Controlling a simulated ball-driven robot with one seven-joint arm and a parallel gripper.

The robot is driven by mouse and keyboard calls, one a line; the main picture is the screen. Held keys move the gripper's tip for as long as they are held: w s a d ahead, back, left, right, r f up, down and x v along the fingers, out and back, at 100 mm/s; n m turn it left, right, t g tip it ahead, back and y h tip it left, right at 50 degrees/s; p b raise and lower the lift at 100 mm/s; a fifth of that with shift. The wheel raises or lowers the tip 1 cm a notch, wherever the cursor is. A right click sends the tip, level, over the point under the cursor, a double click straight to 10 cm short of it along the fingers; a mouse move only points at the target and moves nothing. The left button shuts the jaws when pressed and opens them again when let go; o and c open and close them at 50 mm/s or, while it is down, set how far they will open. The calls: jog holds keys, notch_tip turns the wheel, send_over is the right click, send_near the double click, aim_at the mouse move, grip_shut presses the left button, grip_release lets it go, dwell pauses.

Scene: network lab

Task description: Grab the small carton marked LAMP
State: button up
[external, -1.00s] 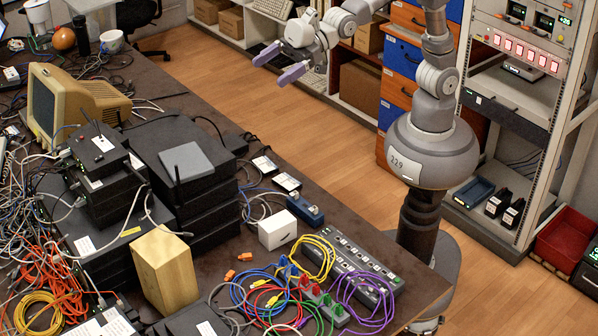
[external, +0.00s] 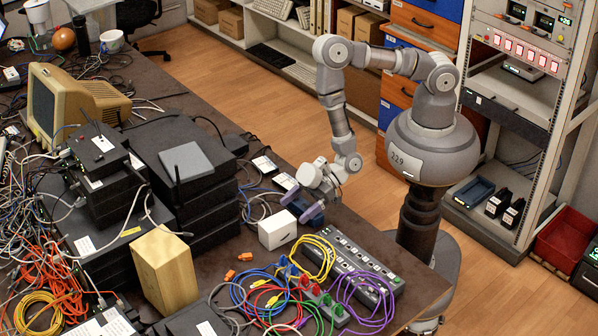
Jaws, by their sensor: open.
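My gripper (external: 301,205) is open, low over the table, just behind and right of the white carton. Its purple fingers point down around or over a small dark blue object (external: 299,206), which they partly hide. I cannot tell whether the fingers touch it.
A grey power strip (external: 352,262) and coiled yellow, purple, red and blue cables lie to the front right. A wooden block (external: 165,270) and stacked black boxes (external: 200,232) stand left. Two small pale boxes (external: 265,165) lie behind. Little bare table shows around the carton.

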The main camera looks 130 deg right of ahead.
aim_at(288, 216)
jog(key=x, duration=0.3)
jog(key=shift+w+a+f+b, duration=0.1)
jog(key=shift+w+b, duration=0.15)
jog(key=shift+b, duration=0.15)
jog(key=c, duration=1.2)
